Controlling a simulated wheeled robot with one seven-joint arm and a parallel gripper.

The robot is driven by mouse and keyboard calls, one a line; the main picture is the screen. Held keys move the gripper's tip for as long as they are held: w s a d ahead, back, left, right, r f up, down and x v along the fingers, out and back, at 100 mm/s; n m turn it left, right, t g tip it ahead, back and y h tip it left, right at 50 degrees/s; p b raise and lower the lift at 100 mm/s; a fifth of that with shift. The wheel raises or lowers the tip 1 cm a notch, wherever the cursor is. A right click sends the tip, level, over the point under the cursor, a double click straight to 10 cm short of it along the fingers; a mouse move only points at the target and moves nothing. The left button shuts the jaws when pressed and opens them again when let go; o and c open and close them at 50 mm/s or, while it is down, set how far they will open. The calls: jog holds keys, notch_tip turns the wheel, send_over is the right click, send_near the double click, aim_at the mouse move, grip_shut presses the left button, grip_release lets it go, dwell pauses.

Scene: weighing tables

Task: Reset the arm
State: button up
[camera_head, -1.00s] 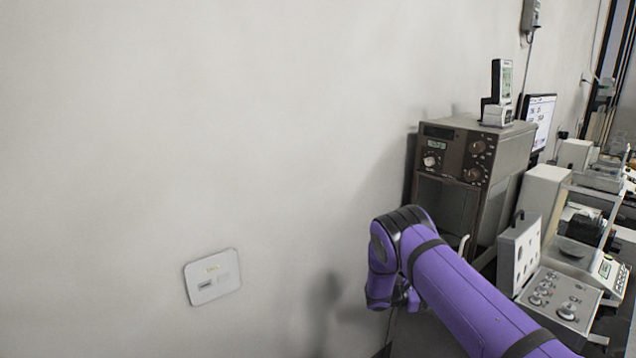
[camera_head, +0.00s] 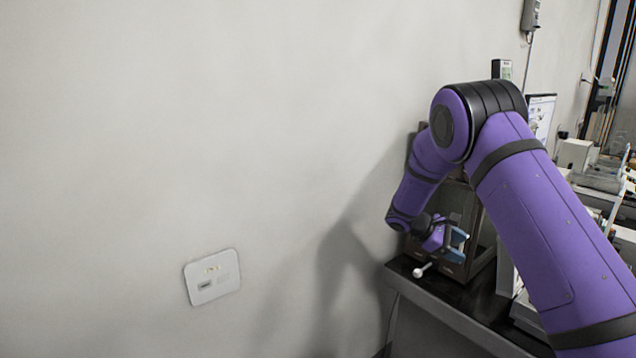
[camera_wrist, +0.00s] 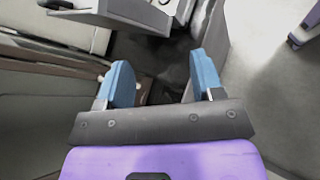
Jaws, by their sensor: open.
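My gripper (camera_head: 457,243) shows in the head view at the end of my bent purple arm, in front of the dark instrument cabinet and above the table's edge. In the wrist view my gripper (camera_wrist: 160,82) has its two blue fingers spread apart, with nothing between them. My arm's large elbow joint hides much of the cabinet and the equipment behind it.
A black table (camera_head: 455,303) runs along the wall, with a small white-knobbed object (camera_head: 421,271) near its left end. A white wall plate (camera_head: 212,277) is at lower left.

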jog(key=s+a+r+m+t+y, duration=0.2)
jog(key=s+r+m+y, duration=0.5)
jog(key=s+r, duration=1.4)
jog(key=s+a+r+m+t+y, duration=0.1)
jog(key=s+a+r+t+y, duration=0.1)
jog(key=s, duration=0.8)
jog(key=s+a+r+m+t+y, duration=0.2)
jog(key=s+a+r+t+y, duration=0.1)
jog(key=s, duration=0.8)
jog(key=shift+s+a+t, duration=0.2)
jog(key=shift+s+t, duration=0.05)
jog(key=shift+t, duration=0.25)
